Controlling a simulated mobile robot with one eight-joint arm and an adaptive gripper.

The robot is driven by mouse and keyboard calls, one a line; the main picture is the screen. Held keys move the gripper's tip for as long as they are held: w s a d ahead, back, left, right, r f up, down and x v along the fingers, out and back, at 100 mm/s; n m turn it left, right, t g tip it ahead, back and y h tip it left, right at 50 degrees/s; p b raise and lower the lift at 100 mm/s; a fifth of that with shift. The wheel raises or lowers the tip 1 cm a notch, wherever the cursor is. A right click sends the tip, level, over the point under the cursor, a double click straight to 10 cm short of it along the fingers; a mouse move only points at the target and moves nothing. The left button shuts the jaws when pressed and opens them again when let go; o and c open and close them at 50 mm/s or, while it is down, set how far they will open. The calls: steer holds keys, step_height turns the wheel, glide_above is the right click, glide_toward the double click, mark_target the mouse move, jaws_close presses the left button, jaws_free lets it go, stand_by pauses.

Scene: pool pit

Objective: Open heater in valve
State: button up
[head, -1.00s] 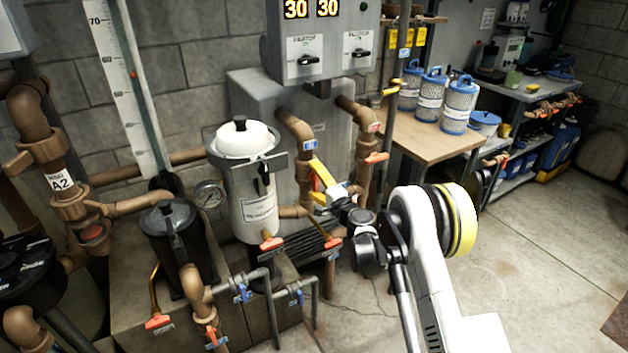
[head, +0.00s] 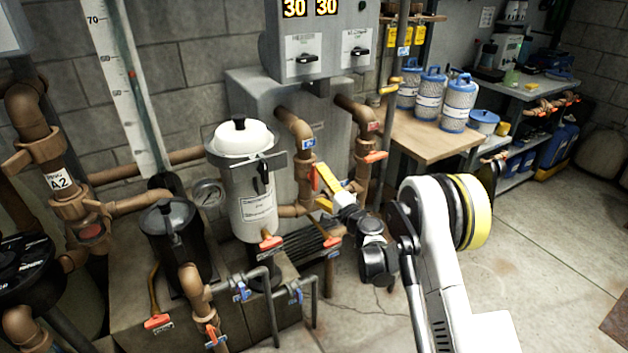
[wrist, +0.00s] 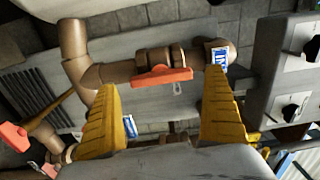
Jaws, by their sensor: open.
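The valve on the pipe with the blue "IN" label (wrist: 220,57) has an orange handle (wrist: 162,76), which lies along the brown pipe in the wrist view. In the head view this handle (head: 314,178) shows as a thin upright orange strip on the left heater pipe, partly covered by a yellow finger. My gripper (wrist: 161,82) is open, its two yellow fingers spread wide with the handle ahead between them. No contact with the handle shows. In the head view my gripper (head: 322,188) is just in front of the left pipe.
The right heater pipe has a red label (head: 373,127) and an orange handle (head: 376,157) set across it. A white filter canister (head: 252,212) stands close left of my gripper. The grey control box (head: 318,75) hangs above. Open floor (head: 540,240) lies right.

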steer(key=v, duration=0.7)
steer(key=shift+s+d, duration=0.2)
steer(key=shift+s, duration=0.15)
stand_by(0.6)
